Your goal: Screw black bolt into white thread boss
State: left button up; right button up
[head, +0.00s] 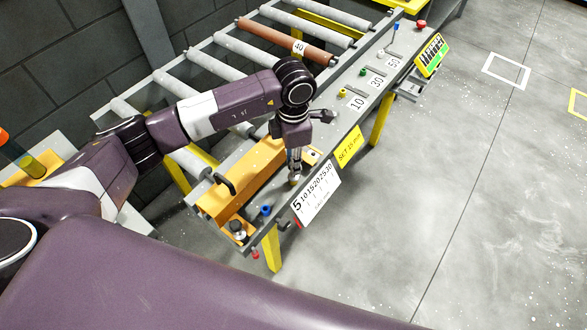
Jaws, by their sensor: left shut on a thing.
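My left gripper (295,172) points down at the front rail of the roller bench, just right of a long orange block. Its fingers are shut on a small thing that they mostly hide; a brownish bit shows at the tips. A small black piece with a white part (238,229) is on the orange plate at the near-left end of the bench. It looks like a bolt head at a white boss, but it is too small to tell how they fit together. My left gripper is apart from it, up and to the right. My right gripper is out of view.
The orange block (240,181) has a black handle (224,184). A blue knob (266,209) stands near the bench's front corner. A white scale card (315,195) and yellow sign (350,147) hang on the front rail. Rollers (240,48) run behind; the floor right is clear.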

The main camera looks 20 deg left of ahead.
pick_arm(q)
grip_shut()
jog(key=shift+r, duration=0.2)
jog(key=shift+r+p, duration=1.5)
jog(key=shift+r, duration=1)
jog(key=shift+o, duration=1.1)
grip_release()
grip_shut()
